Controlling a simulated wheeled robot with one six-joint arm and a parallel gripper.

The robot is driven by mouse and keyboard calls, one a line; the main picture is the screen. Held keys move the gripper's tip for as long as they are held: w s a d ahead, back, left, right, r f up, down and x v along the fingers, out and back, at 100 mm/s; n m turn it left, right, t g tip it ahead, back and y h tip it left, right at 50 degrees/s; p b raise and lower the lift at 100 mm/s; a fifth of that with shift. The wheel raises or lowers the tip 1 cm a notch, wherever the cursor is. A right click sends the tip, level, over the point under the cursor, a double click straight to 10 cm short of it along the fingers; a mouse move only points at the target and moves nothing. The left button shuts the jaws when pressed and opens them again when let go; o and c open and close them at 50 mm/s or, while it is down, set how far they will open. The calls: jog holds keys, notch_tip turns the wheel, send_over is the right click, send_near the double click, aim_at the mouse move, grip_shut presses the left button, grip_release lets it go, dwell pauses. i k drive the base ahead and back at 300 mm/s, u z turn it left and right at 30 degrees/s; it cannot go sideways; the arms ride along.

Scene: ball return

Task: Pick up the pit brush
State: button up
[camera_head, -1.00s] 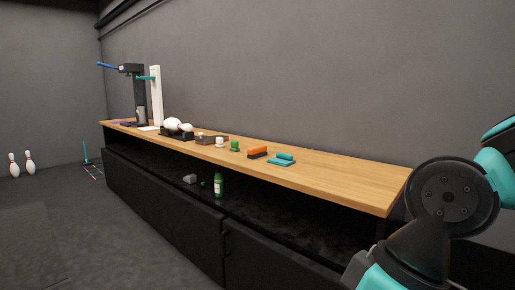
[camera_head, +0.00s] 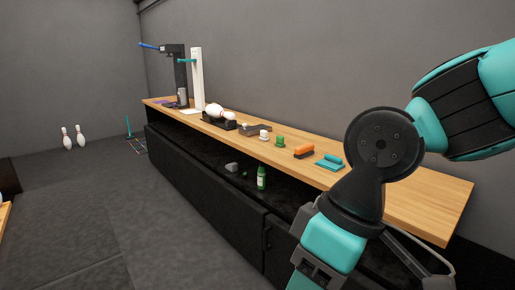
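No thing in view is marked as the pit brush. An orange-topped block with a dark underside (camera_head: 304,151), brush-like in shape, lies on the wooden bench top (camera_head: 425,197). A teal piece with a raised bar (camera_head: 330,161) lies just right of it. A thin teal upright handle (camera_head: 128,126) stands on the floor near the far end of the bench. I cannot tell which of these is the pit brush. My arm fills the right side, in front of the bench's near end. My gripper is not in view.
Green (camera_head: 279,139) and white (camera_head: 264,133) small items, white pins on a dark holder (camera_head: 216,113) and a tall stand (camera_head: 196,78) line the bench. A green bottle (camera_head: 261,178) is on the shelf below. Two pins (camera_head: 74,137) stand on the floor. Floor at left is open.

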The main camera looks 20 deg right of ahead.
aim_at(301, 152)
jog(key=u, duration=0.65)
jog(key=i, duration=3)
jog(key=z, duration=1.2)
jog(key=i, duration=0.85)
jog(key=z, duration=1)
jog(key=i, duration=0.2)
jog(key=z, duration=0.25)
